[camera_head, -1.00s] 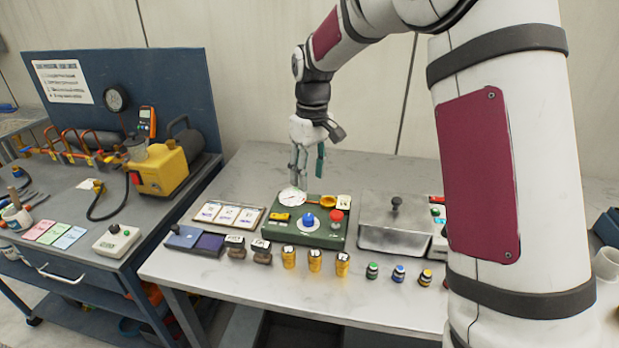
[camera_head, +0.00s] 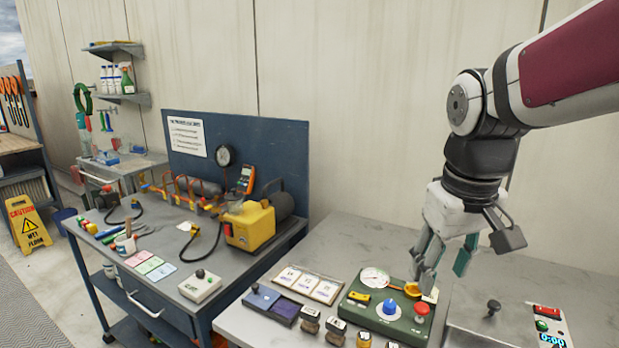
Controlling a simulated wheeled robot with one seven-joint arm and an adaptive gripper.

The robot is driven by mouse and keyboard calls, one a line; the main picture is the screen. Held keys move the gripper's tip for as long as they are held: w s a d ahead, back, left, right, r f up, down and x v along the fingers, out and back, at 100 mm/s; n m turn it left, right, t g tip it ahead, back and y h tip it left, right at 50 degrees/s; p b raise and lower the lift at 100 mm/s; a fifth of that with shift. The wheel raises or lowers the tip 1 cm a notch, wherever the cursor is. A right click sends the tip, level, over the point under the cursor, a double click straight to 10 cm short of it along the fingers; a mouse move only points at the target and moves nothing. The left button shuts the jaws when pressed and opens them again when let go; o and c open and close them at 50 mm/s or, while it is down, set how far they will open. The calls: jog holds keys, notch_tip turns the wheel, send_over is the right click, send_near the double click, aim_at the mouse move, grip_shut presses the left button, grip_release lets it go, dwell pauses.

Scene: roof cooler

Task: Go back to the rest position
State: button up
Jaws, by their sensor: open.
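My gripper (camera_head: 440,272) hangs from my arm at the right of the view, fingers pointing down. It is above the back right part of the green control box (camera_head: 362,324). The fingers are apart, and I see nothing held between them. The box carries a round white gauge, a blue knob (camera_head: 389,307), a red button (camera_head: 421,308) and a yellow part. A small orange-yellow piece (camera_head: 412,289) shows on the box just below the fingertips; whether the fingers touch it I cannot tell.
A blue-backed workbench (camera_head: 296,140) with a yellow pump (camera_head: 250,228) stands to the left. A metal lidded box (camera_head: 490,328) and a device with a lit display (camera_head: 550,335) lie at right. Stamps (camera_head: 309,318) line the front. A wet-floor sign (camera_head: 27,224) stands far left.

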jog(key=s+f+m+t, duration=0.2)
jog(key=s, duration=1.3)
jog(key=shift+s, duration=0.15)
jog(key=shift+c, duration=0.6)
